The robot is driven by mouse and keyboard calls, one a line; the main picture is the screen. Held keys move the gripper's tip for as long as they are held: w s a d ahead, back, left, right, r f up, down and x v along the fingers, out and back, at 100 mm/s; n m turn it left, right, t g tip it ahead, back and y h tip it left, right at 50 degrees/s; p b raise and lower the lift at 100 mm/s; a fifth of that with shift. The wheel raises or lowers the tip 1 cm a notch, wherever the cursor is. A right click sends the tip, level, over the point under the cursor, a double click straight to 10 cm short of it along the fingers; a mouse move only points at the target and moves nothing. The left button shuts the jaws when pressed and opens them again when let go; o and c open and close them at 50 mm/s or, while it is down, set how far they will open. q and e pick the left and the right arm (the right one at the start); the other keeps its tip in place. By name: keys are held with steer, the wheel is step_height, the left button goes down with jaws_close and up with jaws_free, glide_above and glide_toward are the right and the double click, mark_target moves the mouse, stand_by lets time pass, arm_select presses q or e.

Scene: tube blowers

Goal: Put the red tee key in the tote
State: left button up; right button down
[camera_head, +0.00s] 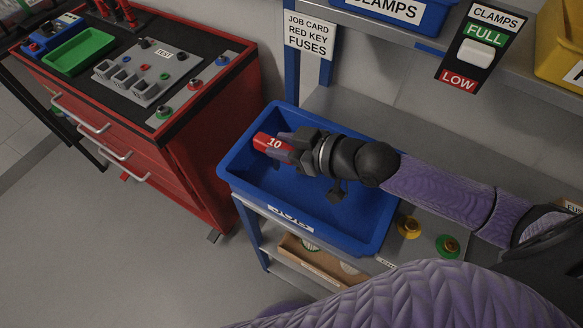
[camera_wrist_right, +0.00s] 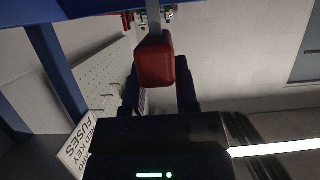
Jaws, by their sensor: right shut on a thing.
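The red tee key (camera_head: 265,144), marked 10 on its red handle, is held by my right gripper (camera_head: 283,147) over the blue tote (camera_head: 372,232) in the head view. In the right wrist view the red handle (camera_wrist_right: 155,62) sits between the two dark fingers of my right gripper (camera_wrist_right: 160,90), with a grey shaft running up from it. The tote is an open bin on the shelf unit, and its visible floor is bare. Whether the key touches the tote cannot be told. My left gripper is not in view.
A red tool cabinet (camera_head: 213,125) stands to the left, with a green tray (camera_head: 78,52) and a grey test panel on top. A job card (camera_head: 309,34) hangs behind the tote. Yellow and green knobs (camera_head: 447,246) lie right of the tote. A shelf with bins is above.

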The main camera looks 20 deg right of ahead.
step_height(320, 180, down, 5)
steer(key=shift+r+b, duration=0.1)
steer(key=shift+b, duration=0.9)
steer(key=shift+c, duration=1.8)
jaws_free()
arm_select(q)
steer(key=p, duration=0.3)
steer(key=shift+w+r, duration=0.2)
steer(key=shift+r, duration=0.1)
arm_select(e)
steer(key=v, duration=0.7)
steer(key=shift+s+r, duration=0.15)
steer(key=shift+s, duration=0.1)
